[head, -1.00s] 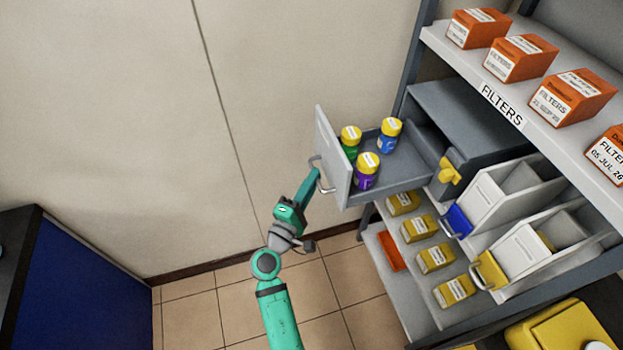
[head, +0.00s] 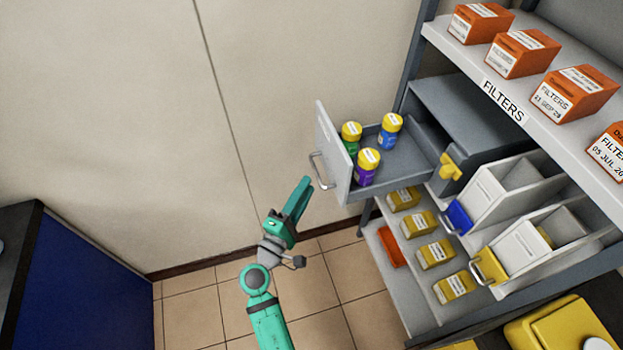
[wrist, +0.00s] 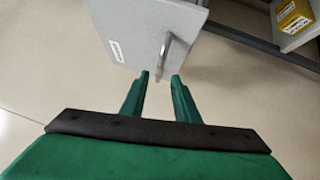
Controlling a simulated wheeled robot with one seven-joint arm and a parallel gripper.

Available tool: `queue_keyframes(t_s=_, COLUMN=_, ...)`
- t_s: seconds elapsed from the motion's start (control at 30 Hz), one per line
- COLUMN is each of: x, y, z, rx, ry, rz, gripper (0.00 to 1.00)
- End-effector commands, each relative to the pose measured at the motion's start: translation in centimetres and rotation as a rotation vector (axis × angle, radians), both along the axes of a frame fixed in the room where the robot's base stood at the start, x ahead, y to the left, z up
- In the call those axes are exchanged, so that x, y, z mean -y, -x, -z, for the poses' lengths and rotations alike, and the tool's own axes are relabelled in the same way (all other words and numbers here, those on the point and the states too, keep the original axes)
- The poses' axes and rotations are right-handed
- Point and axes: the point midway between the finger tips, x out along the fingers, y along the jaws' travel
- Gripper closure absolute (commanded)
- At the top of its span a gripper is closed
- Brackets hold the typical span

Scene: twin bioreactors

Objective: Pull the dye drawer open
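The dye drawer (head: 334,152) stands pulled out of its grey cabinet (head: 464,112), with a light grey front and a metal bar handle (head: 322,170). Three yellow-capped bottles stand in it: green (head: 351,137), blue (head: 389,132) and purple (head: 367,167). The drawer front (wrist: 138,28) also shows there.
Orange filter boxes (head: 518,54) stand on the upper shelf. Yellow boxes (head: 436,256) lie below. A blue cabinet (head: 85,285) is at lower left; the floor between is clear.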

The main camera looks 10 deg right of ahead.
Motion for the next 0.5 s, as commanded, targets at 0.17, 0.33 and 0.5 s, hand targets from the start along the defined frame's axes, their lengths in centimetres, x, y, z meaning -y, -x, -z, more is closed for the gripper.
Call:
queue_keyframes(t_s=0.17, x=-2.0, y=2.6, z=0.5, rx=0.000, ry=0.000, rz=-0.002, gripper=0.72)
queue_keyframes(t_s=0.33, x=-3.0, y=4.0, z=0.7, rx=0.000, ry=0.000, rz=0.000, gripper=0.72)
queue_keyframes(t_s=0.5, x=-3.4, y=4.6, z=0.8, rx=0.001, ry=-0.001, rz=0.001, gripper=0.72)
